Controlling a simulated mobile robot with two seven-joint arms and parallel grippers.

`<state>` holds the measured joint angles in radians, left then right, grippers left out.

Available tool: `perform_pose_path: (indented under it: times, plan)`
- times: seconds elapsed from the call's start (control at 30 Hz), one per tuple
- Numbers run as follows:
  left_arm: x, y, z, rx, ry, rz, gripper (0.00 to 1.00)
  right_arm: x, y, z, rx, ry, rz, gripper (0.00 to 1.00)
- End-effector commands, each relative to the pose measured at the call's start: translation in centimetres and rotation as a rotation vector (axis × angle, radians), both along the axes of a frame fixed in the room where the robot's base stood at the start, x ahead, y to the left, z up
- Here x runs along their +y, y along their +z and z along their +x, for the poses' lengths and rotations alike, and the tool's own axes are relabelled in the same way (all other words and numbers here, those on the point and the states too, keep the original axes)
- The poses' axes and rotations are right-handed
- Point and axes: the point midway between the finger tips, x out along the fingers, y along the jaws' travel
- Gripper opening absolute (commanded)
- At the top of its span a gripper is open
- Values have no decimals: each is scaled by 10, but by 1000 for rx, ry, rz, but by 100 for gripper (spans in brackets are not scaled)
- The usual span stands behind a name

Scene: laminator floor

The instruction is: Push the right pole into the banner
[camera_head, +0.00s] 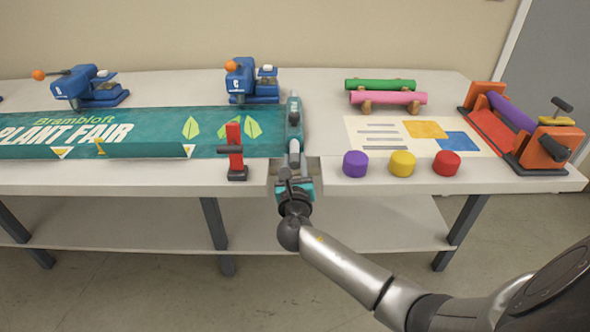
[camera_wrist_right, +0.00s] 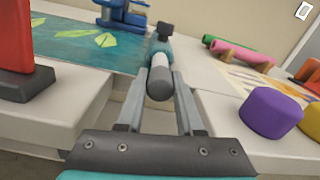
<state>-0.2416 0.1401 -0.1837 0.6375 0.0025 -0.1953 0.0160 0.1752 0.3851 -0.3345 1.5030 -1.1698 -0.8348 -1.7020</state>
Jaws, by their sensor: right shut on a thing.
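The teal Brambloft Plant Fair banner (camera_head: 165,122) lies flat on the table, with a rolled sleeve (camera_head: 120,151) along its front edge. My right gripper (camera_head: 295,166) is at the table's front edge, just right of the banner. The handle lies between both fingers in the right wrist view. My left gripper is not in view.
A red upright clamp (camera_head: 236,150) stands left of my right gripper. Blue presses (camera_head: 252,82) stand behind the banner. Purple, yellow and red pucks (camera_head: 402,164) sit to the right, before a printed sheet (camera_head: 370,134), green and pink rolls (camera_head: 388,97) and an orange roller machine (camera_head: 520,125).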

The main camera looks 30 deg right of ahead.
Motion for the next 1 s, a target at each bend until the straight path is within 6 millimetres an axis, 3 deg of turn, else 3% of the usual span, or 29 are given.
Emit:
perform_pose_path:
  times: [0.1, 0.4, 0.43, 0.6, 0.7, 1.0]
  plan:
    - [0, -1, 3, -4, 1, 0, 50, -5, 1, 9, -1, 0, 0, 0]
    - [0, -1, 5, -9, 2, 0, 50, -6, 1, 11, -1, 1, 2, 0]
    - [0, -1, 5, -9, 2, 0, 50, -6, 1, 11, -1, 1, 2, 37]
    - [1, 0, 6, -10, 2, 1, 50, -6, 1, 10, -1, 1, 2, 56]
    - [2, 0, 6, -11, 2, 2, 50, -6, 1, 10, -1, 1, 2, 66]
    - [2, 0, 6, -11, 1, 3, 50, -7, 0, 10, 0, 1, 1, 66]
